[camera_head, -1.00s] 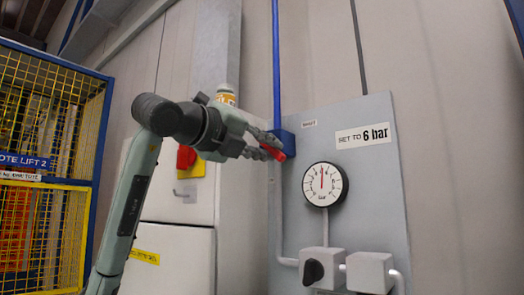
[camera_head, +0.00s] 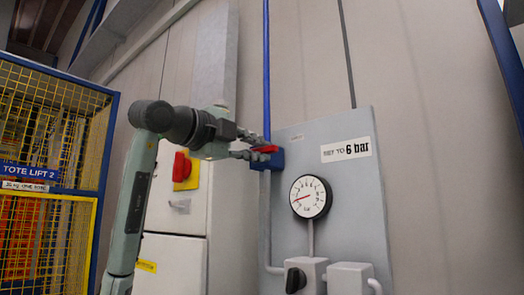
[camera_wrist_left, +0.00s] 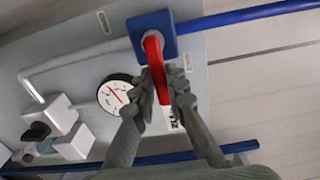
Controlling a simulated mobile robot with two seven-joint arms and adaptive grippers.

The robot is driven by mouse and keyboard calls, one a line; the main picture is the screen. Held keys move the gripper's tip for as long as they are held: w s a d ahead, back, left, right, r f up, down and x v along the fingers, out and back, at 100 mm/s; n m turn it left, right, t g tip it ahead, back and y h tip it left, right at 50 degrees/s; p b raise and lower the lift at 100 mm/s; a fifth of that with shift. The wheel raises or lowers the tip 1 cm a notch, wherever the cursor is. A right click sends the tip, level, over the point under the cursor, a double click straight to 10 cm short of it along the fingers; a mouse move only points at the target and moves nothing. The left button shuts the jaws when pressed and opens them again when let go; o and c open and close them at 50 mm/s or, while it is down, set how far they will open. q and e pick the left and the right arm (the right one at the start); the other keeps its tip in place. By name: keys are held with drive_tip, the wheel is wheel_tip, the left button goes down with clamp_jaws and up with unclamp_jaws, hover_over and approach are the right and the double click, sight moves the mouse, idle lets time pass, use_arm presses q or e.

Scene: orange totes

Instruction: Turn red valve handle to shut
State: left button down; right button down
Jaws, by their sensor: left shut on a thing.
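The red valve handle (camera_head: 265,149) sits on a blue valve block (camera_head: 277,161) on the grey panel. In the head view it lies roughly level, across the vertical blue pipe (camera_head: 267,70). My left gripper (camera_head: 260,153) reaches it from the left and is shut on it, hiding part of it. In the left wrist view the handle (camera_wrist_left: 153,55) runs from the blue block (camera_wrist_left: 155,28) in between the fingers of my left gripper (camera_wrist_left: 158,88). The round gauge (camera_head: 311,197) has its red needle pointing left and slightly down. My right gripper is not in view.
A "6 bar" sign (camera_head: 347,149) is above the gauge. A black knob (camera_head: 295,280) on a grey box is below it. A red switch on a yellow plate (camera_head: 184,170) is behind my left arm. A yellow mesh cage (camera_head: 75,150) stands at the left.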

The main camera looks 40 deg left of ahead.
use_arm(q)
drive_tip(key=shift+r, duration=0.15)
idle(0.4)
drive_tip(key=c, duration=1.5)
unclamp_jaws()
drive_tip(key=shift+c, duration=0.2)
drive_tip(key=s+a, duration=0.1)
drive_tip(key=s, duration=1.1)
